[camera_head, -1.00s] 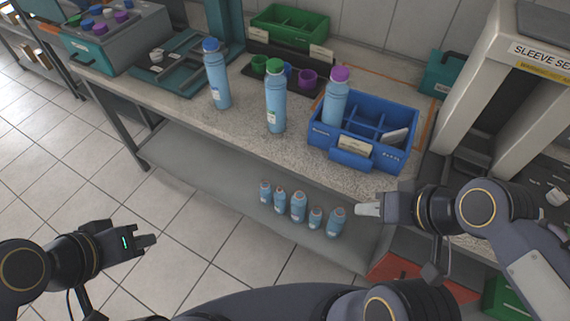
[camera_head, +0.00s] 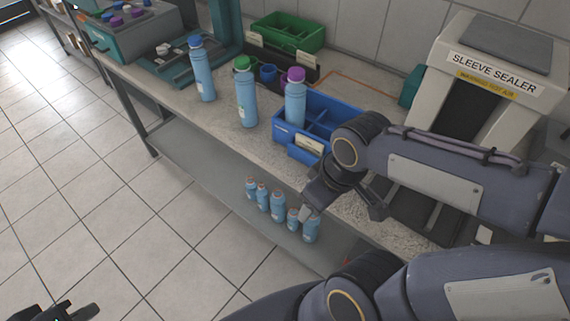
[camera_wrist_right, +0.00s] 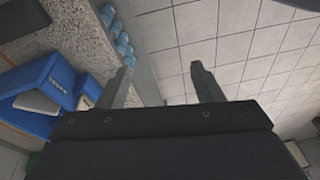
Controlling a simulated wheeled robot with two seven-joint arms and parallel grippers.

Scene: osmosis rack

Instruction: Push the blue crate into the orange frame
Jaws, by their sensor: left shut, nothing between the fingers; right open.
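The blue crate (camera_head: 285,134) sits on the speckled bench in the head view, with a purple-capped bottle (camera_head: 295,104) upright at its left side. My right forearm hides its right part. The orange frame (camera_head: 345,80) shows as a thin line on the bench behind the crate; its near part is hidden. My right gripper (camera_head: 342,212) is open and empty, in front of the crate near the bench's front edge. In the right wrist view its fingers (camera_wrist_right: 160,68) are apart, with the crate (camera_wrist_right: 62,78) to their left. My left gripper (camera_head: 84,309) is shut and empty at the bottom left.
Blue-capped (camera_head: 202,72) and green-capped (camera_head: 246,95) bottles stand left of the crate. A green bin (camera_head: 288,38) is at the back. The sleeve sealer (camera_head: 490,75) stands right. Several small bottles (camera_head: 277,205) stand on the lower shelf.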

